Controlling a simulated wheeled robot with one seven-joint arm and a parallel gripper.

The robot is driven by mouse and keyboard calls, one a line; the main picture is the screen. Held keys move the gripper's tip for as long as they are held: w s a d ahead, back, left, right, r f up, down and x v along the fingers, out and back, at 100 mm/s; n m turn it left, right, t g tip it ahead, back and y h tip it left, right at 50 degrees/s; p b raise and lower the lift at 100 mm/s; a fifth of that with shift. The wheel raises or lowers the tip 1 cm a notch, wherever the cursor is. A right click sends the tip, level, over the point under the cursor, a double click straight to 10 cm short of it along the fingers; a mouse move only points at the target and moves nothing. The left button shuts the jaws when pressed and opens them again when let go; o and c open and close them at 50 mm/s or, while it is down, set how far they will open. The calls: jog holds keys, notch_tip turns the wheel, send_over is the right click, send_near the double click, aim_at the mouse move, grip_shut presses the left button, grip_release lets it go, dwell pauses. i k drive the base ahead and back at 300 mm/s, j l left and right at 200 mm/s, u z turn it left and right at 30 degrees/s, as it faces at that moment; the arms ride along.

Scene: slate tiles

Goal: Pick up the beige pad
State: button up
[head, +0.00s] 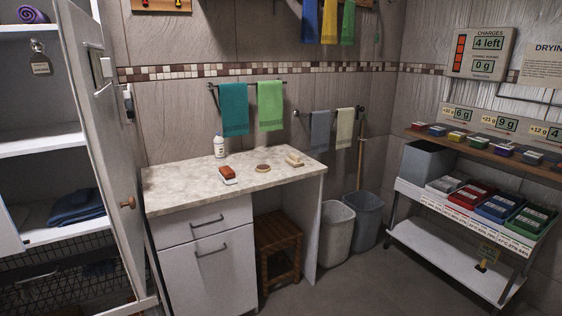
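Several small things lie on the speckled cream top of a white counter (177,186) in the head view. A beige block-like piece (295,160) lies near the right end and looks most like the beige pad. A small round brown-tan piece (263,168) lies to its left. A red-brown piece with a white lower part (228,174) lies further left. They are too small to tell their exact kind. My gripper is not in view.
A white bottle (219,146) stands at the counter's back. A white cabinet door (103,150) stands open at left. A wooden stool (278,244) is under the counter, with two bins (335,233) at right. A shelf rack (453,267) stands further right. The floor in front is clear.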

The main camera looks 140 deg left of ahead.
aim_at(294, 160)
jog(key=u, duration=4.35)
jog(key=i+z, duration=0.1)
jog(key=i, duration=0.55)
jog(key=i+j+z, duration=0.1)
jog(key=i, duration=0.6)
jog(key=i+j, duration=0.15)
jog(key=i, duration=0.5)
jog(key=i+j+z, duration=0.15)
jog(key=i, duration=0.55)
